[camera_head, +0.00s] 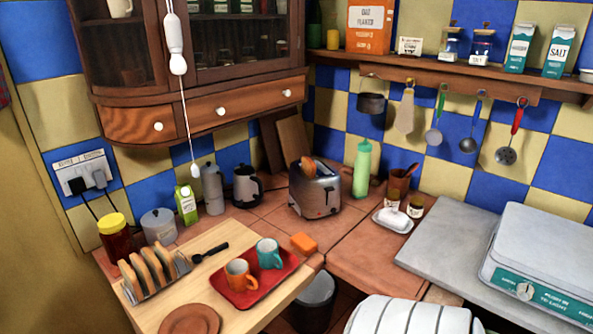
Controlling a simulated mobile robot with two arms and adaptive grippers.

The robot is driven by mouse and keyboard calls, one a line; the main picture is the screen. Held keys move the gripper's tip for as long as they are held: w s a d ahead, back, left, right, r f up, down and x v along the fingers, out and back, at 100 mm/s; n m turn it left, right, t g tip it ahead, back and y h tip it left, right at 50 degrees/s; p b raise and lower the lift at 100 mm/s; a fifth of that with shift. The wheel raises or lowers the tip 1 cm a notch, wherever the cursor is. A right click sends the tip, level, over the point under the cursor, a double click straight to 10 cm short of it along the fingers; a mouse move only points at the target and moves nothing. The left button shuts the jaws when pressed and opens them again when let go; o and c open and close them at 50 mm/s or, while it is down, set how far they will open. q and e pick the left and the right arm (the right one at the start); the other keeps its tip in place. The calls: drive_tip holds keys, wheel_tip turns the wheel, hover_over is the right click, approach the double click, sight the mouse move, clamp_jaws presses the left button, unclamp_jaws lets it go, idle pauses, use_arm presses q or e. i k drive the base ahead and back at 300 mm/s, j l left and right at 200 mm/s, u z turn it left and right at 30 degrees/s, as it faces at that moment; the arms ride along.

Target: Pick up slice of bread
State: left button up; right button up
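Several slices of bread (146,276) stand upright in a metal toast rack (184,262) on a light wooden board at the lower left. A browned piece that looks like bread (307,164) sticks up out of the silver toaster (316,192) at the back of the counter. Neither of my grippers is in view, so I cannot see where they are or whether they hold anything.
A red tray (282,278) with an orange mug (240,280) and a teal mug (268,254) is right of the rack. A dark-handled utensil (209,253), red-brown jar (118,239) and grey canister (158,229) are close by. A cabinet (200,70) overhangs the back.

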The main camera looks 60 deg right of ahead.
sight(309, 165)
drive_tip(key=z, duration=2)
